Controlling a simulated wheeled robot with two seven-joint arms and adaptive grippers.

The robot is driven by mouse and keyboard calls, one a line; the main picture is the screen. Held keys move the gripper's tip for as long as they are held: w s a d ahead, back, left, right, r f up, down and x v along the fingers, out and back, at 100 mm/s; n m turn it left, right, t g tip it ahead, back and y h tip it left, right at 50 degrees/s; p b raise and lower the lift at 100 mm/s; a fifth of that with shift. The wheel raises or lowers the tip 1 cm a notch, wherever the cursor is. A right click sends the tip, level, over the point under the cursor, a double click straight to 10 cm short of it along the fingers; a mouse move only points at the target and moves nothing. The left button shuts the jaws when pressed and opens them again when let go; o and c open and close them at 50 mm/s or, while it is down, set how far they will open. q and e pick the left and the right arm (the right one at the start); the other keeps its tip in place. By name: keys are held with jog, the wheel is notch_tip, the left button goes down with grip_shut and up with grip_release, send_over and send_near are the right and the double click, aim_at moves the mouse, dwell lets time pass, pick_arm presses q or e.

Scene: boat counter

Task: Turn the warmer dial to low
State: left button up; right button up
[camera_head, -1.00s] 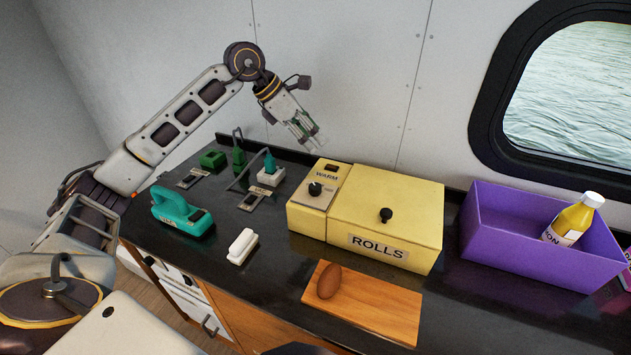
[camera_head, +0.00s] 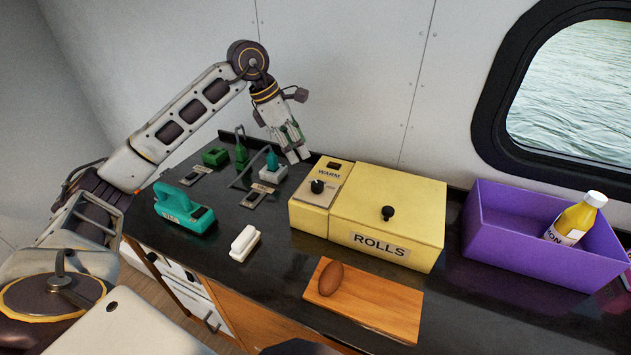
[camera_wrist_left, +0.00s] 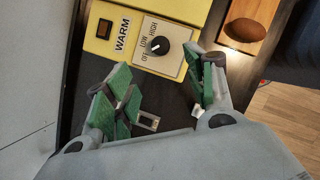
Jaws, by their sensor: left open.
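The warmer dial (camera_head: 317,187) is a black round knob on a light panel of the yellow warmer (camera_head: 310,217). In the left wrist view the dial (camera_wrist_left: 160,46) sits on a plate marked OFF, LOW and HIGH; I cannot tell for certain which mark it points to. My left gripper (camera_head: 298,156) hangs above the back of the counter, behind and slightly left of the dial, fingers pointing down. In the left wrist view the gripper (camera_wrist_left: 165,92) is open and empty, with the dial beyond and between its green-padded fingers. My right gripper is not in view.
The ROLLS box (camera_head: 390,208) adjoins the warmer panel. A wooden board (camera_head: 380,305) with a brown roll (camera_head: 330,279) lies in front. Plugs and sockets (camera_head: 272,172), a teal tool (camera_head: 183,211) and a white block (camera_head: 244,243) are left. A purple bin (camera_head: 540,252) stands right.

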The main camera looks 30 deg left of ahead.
aim_at(317, 184)
pick_arm(q)
jog(key=shift+p+x, duration=0.95)
jog(key=shift+x, duration=5.8)
jog(key=shift+s, duration=0.1)
jog(key=c, duration=1)
jog(key=shift+c, duration=0.2)
